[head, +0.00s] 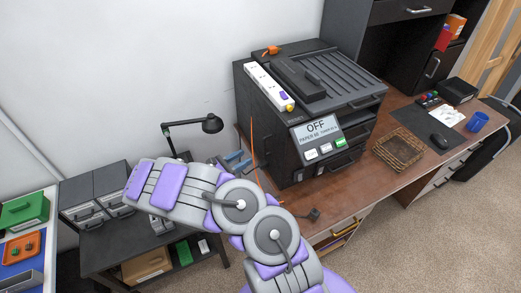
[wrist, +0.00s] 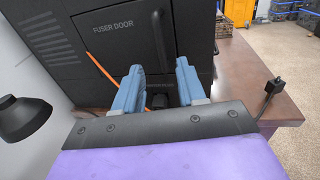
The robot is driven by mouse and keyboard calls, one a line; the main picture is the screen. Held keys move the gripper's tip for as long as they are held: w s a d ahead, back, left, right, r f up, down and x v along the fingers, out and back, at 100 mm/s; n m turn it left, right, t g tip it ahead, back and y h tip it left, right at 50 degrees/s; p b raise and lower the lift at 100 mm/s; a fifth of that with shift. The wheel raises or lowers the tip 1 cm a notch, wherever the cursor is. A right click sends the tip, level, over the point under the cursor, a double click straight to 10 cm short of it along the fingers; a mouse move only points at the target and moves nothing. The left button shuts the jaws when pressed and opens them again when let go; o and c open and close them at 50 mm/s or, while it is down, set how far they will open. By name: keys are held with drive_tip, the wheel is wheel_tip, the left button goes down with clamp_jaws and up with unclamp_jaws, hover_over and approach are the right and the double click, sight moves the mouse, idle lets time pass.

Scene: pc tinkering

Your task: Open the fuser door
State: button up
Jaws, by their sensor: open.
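A dark upright handle (wrist: 161,36) is at the door's right part. My gripper (wrist: 160,72) has two blue fingers, spread apart in front of the door below the handle. A small dark part shows between the fingers; I cannot tell what it is. In the head view my gripper (head: 236,160) is beside the printer's left side, partly hidden by my arm.
An orange cord (wrist: 103,68) hangs in front of the door. A black desk lamp (head: 205,125) stands left of my gripper. A white power strip (head: 267,86) lies on the printer. A wicker tray (head: 398,150) is on the desk (head: 350,185) to the right.

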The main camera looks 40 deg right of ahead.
drive_tip(key=d+b, duration=0.1)
drive_tip(key=d, duration=0.7)
drive_tip(key=shift+s+d+b, duration=0.2)
drive_tip(key=shift+d+b, duration=0.15)
drive_tip(key=shift+d, duration=0.05)
drive_tip(key=shift+a, duration=0.1)
drive_tip(key=shift+c, duration=0.8)
drive_tip(key=shift+a+r, duration=0.1)
clamp_jaws()
